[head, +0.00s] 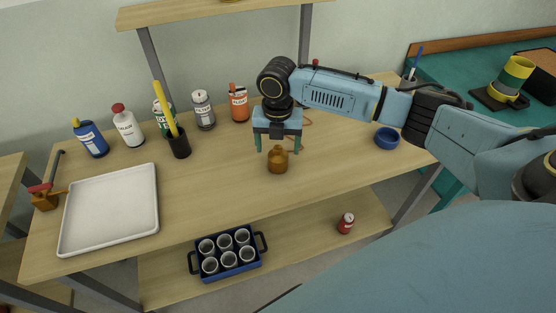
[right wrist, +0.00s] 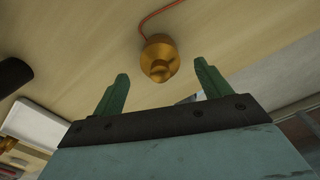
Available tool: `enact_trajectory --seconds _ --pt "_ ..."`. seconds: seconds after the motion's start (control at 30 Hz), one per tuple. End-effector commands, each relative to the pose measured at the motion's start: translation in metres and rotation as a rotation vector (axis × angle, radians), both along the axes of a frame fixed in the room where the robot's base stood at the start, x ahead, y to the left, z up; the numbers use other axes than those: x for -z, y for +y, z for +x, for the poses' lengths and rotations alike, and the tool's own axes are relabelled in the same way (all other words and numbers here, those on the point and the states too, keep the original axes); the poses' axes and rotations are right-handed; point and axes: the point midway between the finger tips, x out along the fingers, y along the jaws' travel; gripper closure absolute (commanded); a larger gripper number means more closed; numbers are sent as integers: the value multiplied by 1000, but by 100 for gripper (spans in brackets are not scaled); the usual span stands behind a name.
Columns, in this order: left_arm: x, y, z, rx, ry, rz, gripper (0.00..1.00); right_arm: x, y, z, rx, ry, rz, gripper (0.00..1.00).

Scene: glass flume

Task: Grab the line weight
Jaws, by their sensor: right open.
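The line weight (head: 277,161) is a small brass-coloured piece with a narrow neck, upright on the wooden table near its front edge. In the right wrist view the weight (right wrist: 159,59) shows just beyond the fingertips, with a thin red line running off from it. My right gripper (head: 278,145) points down over the weight, its green fingers apart. The right wrist view shows the open fingers (right wrist: 161,74) to either side of the weight, with nothing between them held. My left gripper is not in view.
A white tray (head: 70,228), a black pen cup (head: 180,146) and several bottles are on the table to the left and back. A blue ring-shaped dish (head: 387,138) is to the right. A blue crate of cups (head: 229,272) and a red can (head: 346,223) are on the lower shelf.

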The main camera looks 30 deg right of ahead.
Motion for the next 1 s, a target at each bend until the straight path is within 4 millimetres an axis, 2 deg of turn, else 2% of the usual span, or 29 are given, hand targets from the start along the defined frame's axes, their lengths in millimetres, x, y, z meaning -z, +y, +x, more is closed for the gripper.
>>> enact_trajectory --seconds 0.03,0.2,0.5,0.93,1.0 --pt "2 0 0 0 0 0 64 11 -1 0 2 6 -1 24" --pt "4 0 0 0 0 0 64 32 -2 1 0 3 0 24" --pt "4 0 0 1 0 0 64 37 -2 1 0 1 -1 24" --pt "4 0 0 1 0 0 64 37 -2 1 0 1 -1 79" --pt "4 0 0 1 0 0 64 36 -2 2 0 -1 -1 82"
